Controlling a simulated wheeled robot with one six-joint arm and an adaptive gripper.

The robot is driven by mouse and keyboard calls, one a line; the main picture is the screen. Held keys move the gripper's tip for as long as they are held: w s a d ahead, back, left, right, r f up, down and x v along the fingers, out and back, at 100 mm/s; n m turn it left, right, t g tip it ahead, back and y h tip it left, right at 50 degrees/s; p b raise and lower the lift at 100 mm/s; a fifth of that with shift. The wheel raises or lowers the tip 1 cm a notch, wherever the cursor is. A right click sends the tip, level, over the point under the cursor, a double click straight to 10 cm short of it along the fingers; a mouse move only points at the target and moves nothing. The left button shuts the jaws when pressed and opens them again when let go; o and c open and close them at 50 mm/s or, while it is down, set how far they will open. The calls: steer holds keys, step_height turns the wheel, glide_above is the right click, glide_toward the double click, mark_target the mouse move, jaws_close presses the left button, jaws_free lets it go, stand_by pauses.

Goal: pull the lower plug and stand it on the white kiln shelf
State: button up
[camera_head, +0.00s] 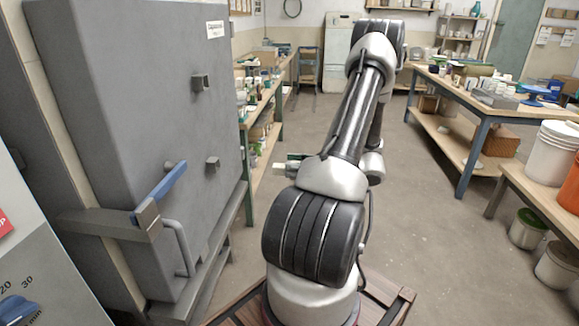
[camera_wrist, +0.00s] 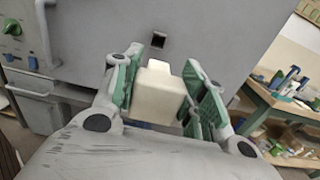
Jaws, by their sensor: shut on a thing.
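My gripper (camera_wrist: 157,92) is shut on a cream, block-shaped plug (camera_wrist: 158,90), held between its green-lined fingers in the wrist view. In the head view the plug (camera_head: 279,168) shows as a small pale end at the left of my gripper (camera_head: 291,166), in the air and apart from the grey kiln (camera_head: 150,120). I cannot make out a white kiln shelf.
A blue-ended latch (camera_head: 168,184) and a bar handle stick out of the kiln door. A long workbench with pots (camera_head: 268,80) stands behind the kiln. A blue-legged table (camera_head: 480,105) and white bucket (camera_head: 553,152) are at right. The floor between is clear.

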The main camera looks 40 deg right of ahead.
steer(key=shift+v, duration=1.45)
